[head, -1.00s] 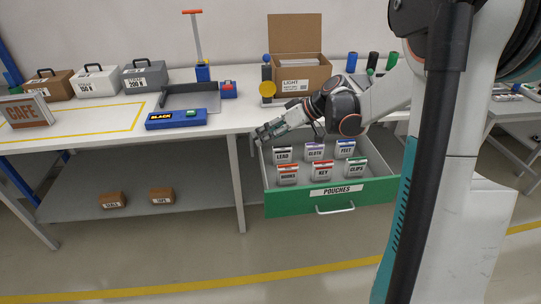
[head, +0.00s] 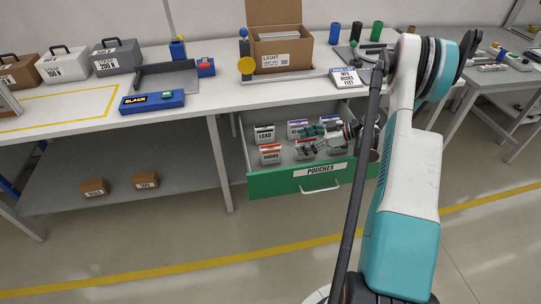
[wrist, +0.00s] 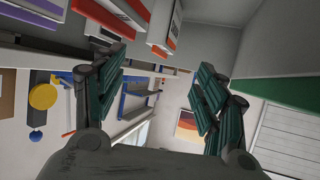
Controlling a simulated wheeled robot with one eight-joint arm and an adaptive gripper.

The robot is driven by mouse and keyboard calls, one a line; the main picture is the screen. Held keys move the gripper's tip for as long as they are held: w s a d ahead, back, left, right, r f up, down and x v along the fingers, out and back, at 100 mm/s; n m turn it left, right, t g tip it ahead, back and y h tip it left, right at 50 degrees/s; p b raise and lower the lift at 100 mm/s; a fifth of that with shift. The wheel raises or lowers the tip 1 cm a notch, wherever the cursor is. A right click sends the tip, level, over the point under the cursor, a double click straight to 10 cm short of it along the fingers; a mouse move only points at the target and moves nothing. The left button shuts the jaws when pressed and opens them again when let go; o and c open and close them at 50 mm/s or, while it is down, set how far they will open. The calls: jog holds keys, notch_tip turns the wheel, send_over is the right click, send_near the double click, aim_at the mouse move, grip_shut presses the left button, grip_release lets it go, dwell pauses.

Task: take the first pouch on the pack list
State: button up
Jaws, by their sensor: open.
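The open green drawer (head: 275,184), labelled POUCHES, holds several small labelled pouches. The LEAD pouch (head: 264,133) stands at the back left and the orange-topped HOOKS pouch (head: 270,155) at the front left. A purple-topped pouch (head: 296,125) is at the back middle, and a red-topped pouch (head: 303,154) is partly behind my gripper (head: 312,138). My gripper is open and empty, low in the drawer, pointing left. Orange-topped (wrist: 166,28) and red-topped (wrist: 126,14) pouches show above the fingers in the wrist view. A pack list card (head: 348,79) lies on the bench; its print is small, seemingly including HOOKS and FEET.
The bench (head: 215,105) stands over the drawer's back. On it are an open LIGHT carton (head: 275,57), a blue BLACK box (head: 152,102) and a grey tray (head: 168,78). The drawer's walls and green front closely surround my gripper. The floor in front is clear.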

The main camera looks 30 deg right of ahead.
aim_at(276, 147)
jog(key=b+x, duration=0.4)
jog(key=x, duration=0.8)
jog(key=shift+r, duration=0.1)
jog(key=c, duration=1.5)
